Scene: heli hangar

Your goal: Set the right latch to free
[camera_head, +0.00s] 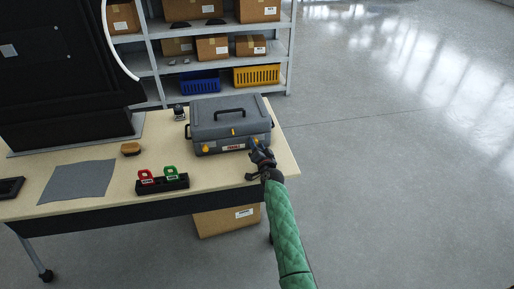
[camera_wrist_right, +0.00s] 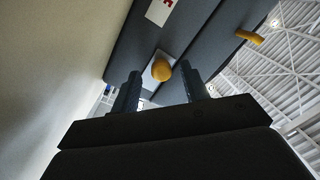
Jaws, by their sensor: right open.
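A grey case (camera_head: 228,118) with a black top handle stands on the table, its lid down. A yellow left latch (camera_head: 205,148) shows on its front, and a red and white label (camera_head: 233,147) sits between the latches. My right gripper (camera_head: 258,152) is at the front right corner of the case and covers the right latch in the head view. In the right wrist view the right latch (camera_wrist_right: 162,70) is a round yellow knob on a pale plate. It lies ahead, between the two open fingertips (camera_wrist_right: 162,82), with no clear contact. My left gripper is out of view.
A black holder (camera_head: 163,184) with red and green tags, a grey mat (camera_head: 78,181), a tan brush-like block (camera_head: 131,148) and a small dark item (camera_head: 179,112) share the table (camera_head: 215,178). Shelves (camera_head: 215,62) with boxes stand behind. The floor at right is clear.

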